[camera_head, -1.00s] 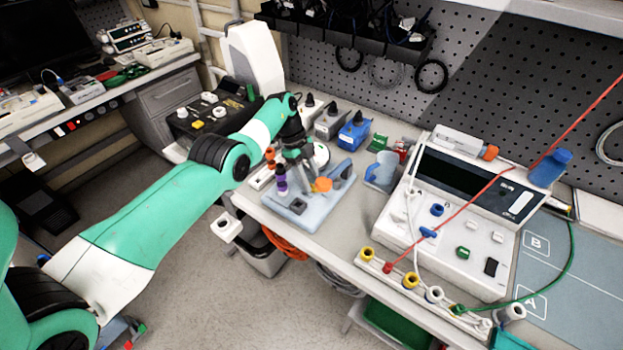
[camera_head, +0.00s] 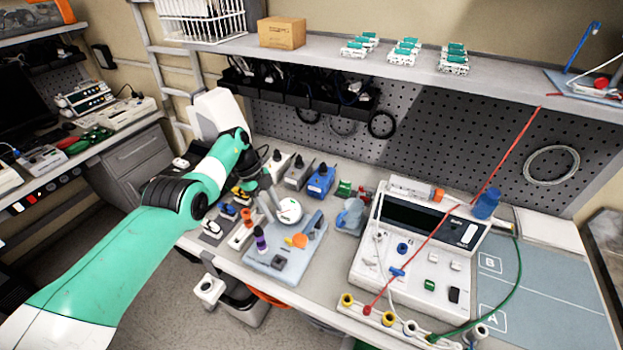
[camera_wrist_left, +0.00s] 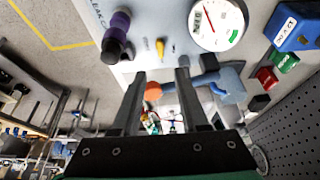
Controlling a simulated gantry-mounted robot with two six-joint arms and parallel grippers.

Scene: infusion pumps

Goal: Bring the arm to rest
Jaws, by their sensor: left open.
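My left arm comes in from the left in the head view. Its gripper (camera_head: 270,203) is open and empty, above the back of the light-blue tray (camera_head: 262,262). A white round gauge (camera_head: 289,211) is just to its right. On the tray stand a purple-and-black piece (camera_head: 261,240) and an orange knob (camera_head: 299,240). In the left wrist view, the two fingers (camera_wrist_left: 158,78) are spread with nothing between them. The purple piece (camera_wrist_left: 116,36) and gauge (camera_wrist_left: 216,24) lie beyond them. My right gripper is not in view.
A white pump console (camera_head: 425,245) with a red line and green tube stands right of the tray. A blue block (camera_head: 321,182) and several similar units line the back of the bench. A shelf (camera_head: 350,68) runs above. A blue mat (camera_head: 530,300) is at right.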

